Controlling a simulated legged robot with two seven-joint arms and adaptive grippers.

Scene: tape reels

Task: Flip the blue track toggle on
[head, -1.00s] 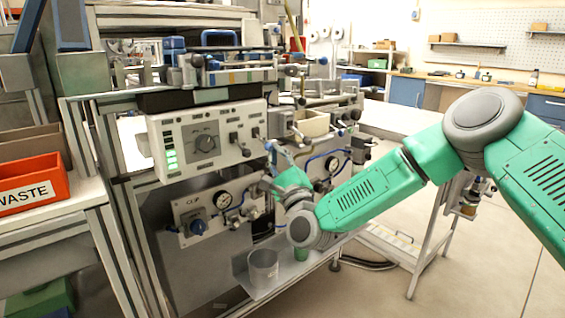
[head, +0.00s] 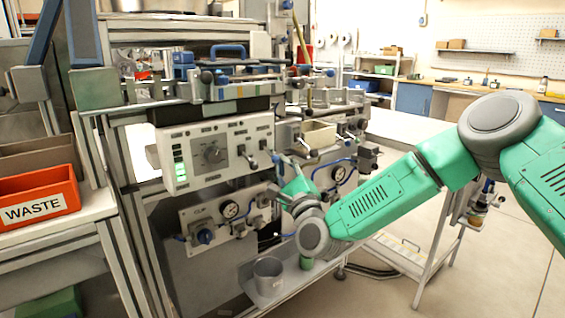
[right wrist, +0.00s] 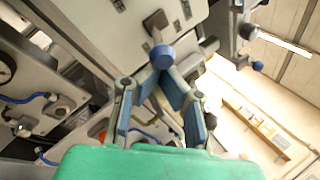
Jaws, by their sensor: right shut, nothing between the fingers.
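In the right wrist view, a toggle lever with a round blue knob (right wrist: 162,56) sticks out from the panel face (right wrist: 105,40). My right gripper (right wrist: 161,70) is shut and empty, with its fingertips close under the blue knob. I cannot tell whether they touch it. In the head view, my right gripper (head: 279,163) is at the panel's lower right corner, partly hidden by its own wrist. My left gripper is not in view.
A gauge panel (head: 222,216) with a blue knob is below the control panel. An orange WASTE bin (head: 36,203) is at left. Rails and clamps crowd the machine top; the floor at right is open.

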